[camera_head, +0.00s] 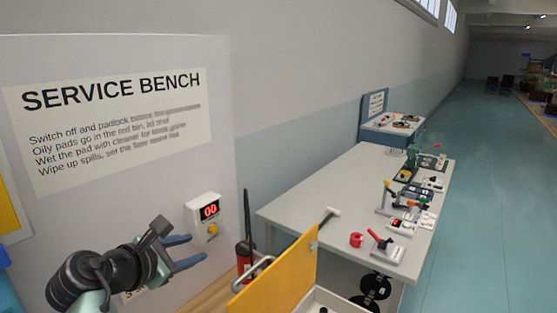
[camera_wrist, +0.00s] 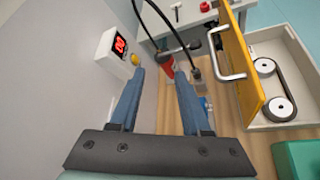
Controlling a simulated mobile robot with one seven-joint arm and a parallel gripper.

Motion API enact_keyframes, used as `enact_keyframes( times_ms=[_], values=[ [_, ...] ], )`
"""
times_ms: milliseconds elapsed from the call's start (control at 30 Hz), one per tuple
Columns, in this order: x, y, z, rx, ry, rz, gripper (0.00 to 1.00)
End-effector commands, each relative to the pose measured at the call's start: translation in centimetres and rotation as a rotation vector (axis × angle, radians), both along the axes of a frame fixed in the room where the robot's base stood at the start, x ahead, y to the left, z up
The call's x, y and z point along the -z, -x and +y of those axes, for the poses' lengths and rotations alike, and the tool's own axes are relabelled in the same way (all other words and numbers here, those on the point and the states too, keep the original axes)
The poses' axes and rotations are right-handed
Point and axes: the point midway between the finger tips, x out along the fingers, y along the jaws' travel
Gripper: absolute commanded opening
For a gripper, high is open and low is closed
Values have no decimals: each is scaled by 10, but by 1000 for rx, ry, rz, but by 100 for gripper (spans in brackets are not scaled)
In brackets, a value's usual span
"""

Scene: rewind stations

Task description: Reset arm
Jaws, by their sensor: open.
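My gripper (camera_head: 198,249) is open and empty at the lower left of the head view, in front of the service bench panel. In the wrist view its two blue fingers (camera_wrist: 159,76) stand apart with nothing held between them. A white box with a red digit display and a yellow button (camera_head: 208,213) is mounted on the panel just beyond the fingers. The box also shows in the wrist view (camera_wrist: 116,50), up and left of the left finger. The fingers look clear of it.
A drawer with a yellow front (camera_head: 283,275) and a metal handle stands open to the right of my gripper. In the wrist view a belt on two wheels (camera_wrist: 268,88) lies in it. A red object (camera_head: 243,256) stands beside the panel. A grey table (camera_head: 325,195) holds several devices.

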Motion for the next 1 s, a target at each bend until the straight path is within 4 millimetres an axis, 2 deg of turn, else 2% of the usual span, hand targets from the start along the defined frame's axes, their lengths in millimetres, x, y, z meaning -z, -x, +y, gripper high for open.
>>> enact_keyframes(
  times_ms=[33, 133, 267, 367, 400, 467, 500, 600, 700, 800, 900, 1000],
  values=[
    [-20, -3, -3, 11, -177, -86, 47],
    [-66, -4, -10, 28, -531, -252, 47],
    [-137, 8, -33, 28, -990, -460, 47],
    [-195, 31, -61, -2, -1335, -611, 47],
    [-219, 44, -73, -22, -1469, -668, 47],
    [-251, 66, -92, -66, -1657, -741, 47],
    [-271, 82, -104, -104, -1774, -786, 47],
    [-316, 127, -134, -217, -2036, -873, 47],
    [-348, 172, -156, -345, -2241, -920, 47],
    [-369, 208, -171, -457, -2379, -938, 47],
    [-381, 232, -179, -535, -2459, -940, 47],
    [-385, 242, -183, -569, -2494, -938, 47]
  ],
)
